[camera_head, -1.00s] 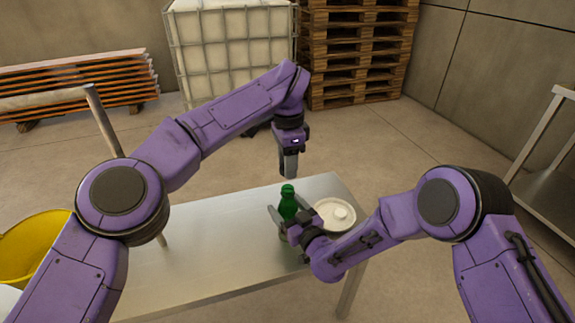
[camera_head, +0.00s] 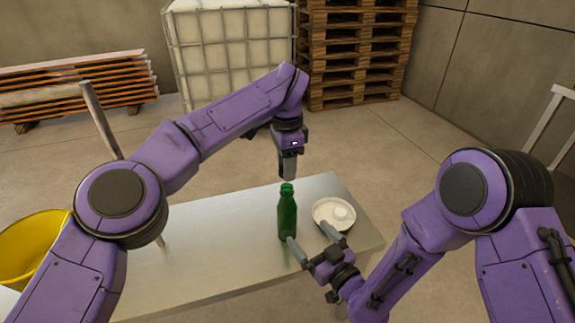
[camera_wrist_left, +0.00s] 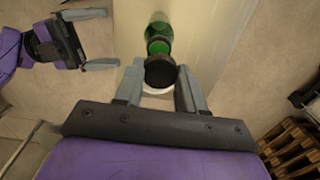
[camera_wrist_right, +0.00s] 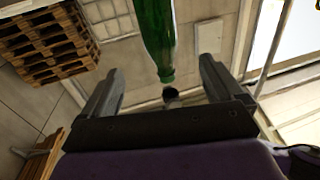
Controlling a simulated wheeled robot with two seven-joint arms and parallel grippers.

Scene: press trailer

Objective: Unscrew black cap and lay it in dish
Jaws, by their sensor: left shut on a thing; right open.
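A green bottle (camera_head: 287,215) stands upright on the metal table, its neck bare in the head view. In the left wrist view, a black cap (camera_wrist_left: 160,71) sits between the fingertips of my left gripper (camera_head: 289,175), which is shut on it. The cap is above the bottle (camera_wrist_left: 159,35) and apart from it. My right gripper (camera_head: 309,241) is open and empty, in front of the bottle and dish; the bottle also shows in the right wrist view (camera_wrist_right: 155,40).
The table (camera_head: 220,250) has free room left of the bottle. A yellow bucket (camera_head: 35,245) stands at the left. Behind are stacked boards (camera_head: 80,90), a caged white tank (camera_head: 230,50) and wooden pallets (camera_head: 355,50).

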